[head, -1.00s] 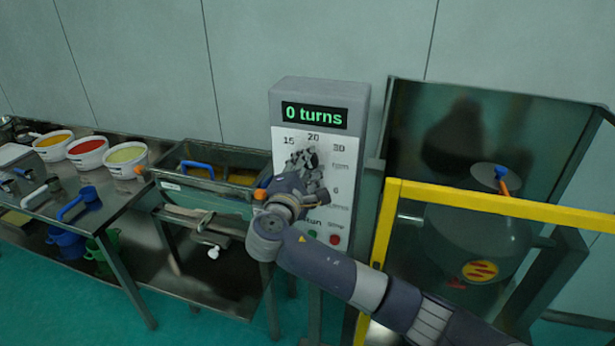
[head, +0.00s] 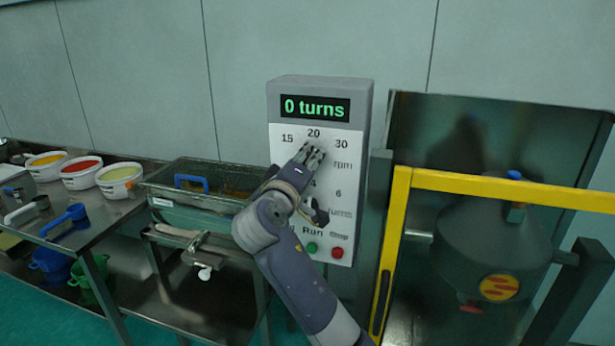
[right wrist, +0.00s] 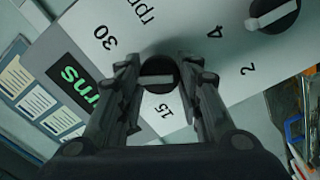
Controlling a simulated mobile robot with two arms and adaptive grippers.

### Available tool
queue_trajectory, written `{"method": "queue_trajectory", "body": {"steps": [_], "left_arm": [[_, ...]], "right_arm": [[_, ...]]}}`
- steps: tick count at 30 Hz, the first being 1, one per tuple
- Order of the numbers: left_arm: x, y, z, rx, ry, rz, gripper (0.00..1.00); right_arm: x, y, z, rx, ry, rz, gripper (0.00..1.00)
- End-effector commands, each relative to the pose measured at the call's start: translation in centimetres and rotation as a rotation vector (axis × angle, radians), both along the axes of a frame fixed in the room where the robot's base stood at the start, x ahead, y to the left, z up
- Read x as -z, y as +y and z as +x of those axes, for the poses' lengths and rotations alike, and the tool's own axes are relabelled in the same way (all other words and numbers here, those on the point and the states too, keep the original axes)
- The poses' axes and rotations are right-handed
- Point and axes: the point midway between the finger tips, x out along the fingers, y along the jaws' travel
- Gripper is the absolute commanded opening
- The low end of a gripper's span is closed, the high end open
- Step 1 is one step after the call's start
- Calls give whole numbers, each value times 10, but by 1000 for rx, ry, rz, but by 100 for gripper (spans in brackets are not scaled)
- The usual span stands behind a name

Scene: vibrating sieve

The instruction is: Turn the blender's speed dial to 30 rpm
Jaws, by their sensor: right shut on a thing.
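The control box (head: 364,120) shows "0 turns" on its green display (head: 315,107). Its upper scale reads 15, 20 and 30 rpm. My right gripper (head: 313,155) is at the speed dial below the 20. In the right wrist view, the black speed dial (right wrist: 158,72) with a light bar sits between the fingers (right wrist: 158,74), which are shut on it. The 15 and 30 show there; the 20 is hidden, and I cannot tell exactly which mark the bar points to. My left gripper is out of view.
The turns dial (head: 318,212) is just below, partly behind my wrist; it also shows in the right wrist view (right wrist: 273,14). Green (head: 311,247) and red (head: 337,252) buttons sit lower. A yellow guard rail (head: 500,187) and the grey blender drum (head: 490,245) stand right; a sieve and tubs stand left.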

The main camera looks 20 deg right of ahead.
Motion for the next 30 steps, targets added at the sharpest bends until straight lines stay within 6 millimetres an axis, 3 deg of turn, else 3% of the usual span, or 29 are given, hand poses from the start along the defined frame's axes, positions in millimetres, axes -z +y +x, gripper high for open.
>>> {"method": "queue_trajectory", "body": {"steps": [3, 12, 30], "left_arm": [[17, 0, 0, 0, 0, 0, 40], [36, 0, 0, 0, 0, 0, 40], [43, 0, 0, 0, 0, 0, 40]], "right_arm": [[6, 1, 0, -1, -54, 88, 9], [4, 1, 0, 0, -160, 244, 9], [0, 0, 0, -1, -216, 325, 9]]}}
